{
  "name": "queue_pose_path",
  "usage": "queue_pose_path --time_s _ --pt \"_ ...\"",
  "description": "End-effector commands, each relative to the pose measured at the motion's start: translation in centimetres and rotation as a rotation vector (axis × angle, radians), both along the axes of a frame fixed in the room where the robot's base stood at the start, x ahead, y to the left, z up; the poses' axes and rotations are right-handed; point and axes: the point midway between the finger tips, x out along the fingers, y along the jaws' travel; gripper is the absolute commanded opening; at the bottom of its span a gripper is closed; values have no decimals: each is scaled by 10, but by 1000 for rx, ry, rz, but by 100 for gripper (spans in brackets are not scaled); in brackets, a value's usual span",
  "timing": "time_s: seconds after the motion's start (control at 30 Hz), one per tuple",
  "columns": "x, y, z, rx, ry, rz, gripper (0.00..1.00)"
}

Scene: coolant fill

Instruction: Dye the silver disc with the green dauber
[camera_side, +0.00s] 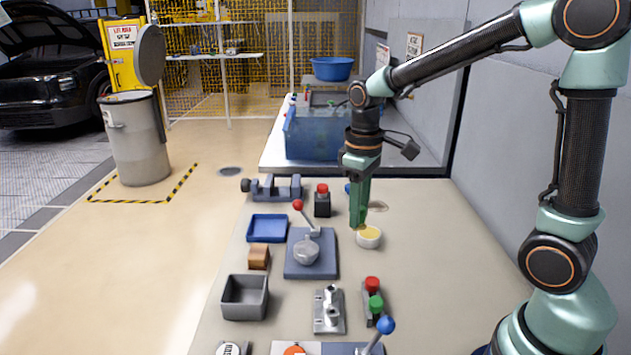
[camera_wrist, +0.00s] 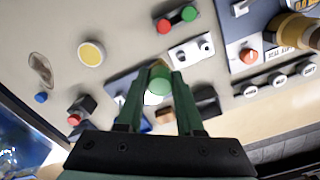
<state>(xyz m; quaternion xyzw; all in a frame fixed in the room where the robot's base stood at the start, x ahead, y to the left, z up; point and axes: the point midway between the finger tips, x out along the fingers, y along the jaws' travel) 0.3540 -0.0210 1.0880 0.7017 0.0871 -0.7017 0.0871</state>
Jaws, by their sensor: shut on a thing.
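My gripper (camera_side: 360,222) points down beside a white cup with a yellow face (camera_side: 369,237), above the bench. In the wrist view its two green fingers (camera_wrist: 158,82) are shut on a small round piece with a green top and pale tan edge (camera_wrist: 157,88), which looks like the green dauber. In the side view only a small tan tip of it shows under the fingers. A round silver piece (camera_side: 306,252), which looks like the silver disc, sits on a blue-grey plate (camera_side: 311,271) left of my gripper.
A red-knobbed lever (camera_side: 298,205) rises behind the silver piece. A red-topped black block (camera_side: 322,200), blue tray (camera_side: 268,228), grey bin (camera_side: 245,297), wooden block (camera_side: 259,257), metal fixture (camera_side: 328,311) and red-and-green-topped unit (camera_side: 373,297) stand around. The bench right of the cup is clear.

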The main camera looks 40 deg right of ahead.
Motion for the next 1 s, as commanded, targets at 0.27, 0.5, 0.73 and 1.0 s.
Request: queue_pose_path --time_s 0.27,0.5,0.73,1.0 --pt "-20 20 5 0 -1 -217 0" --pt "1 24 6 -1 3 -243 0" --pt "61 31 -1 0 5 -225 0" --pt "121 40 -20 -1 3 -205 0"
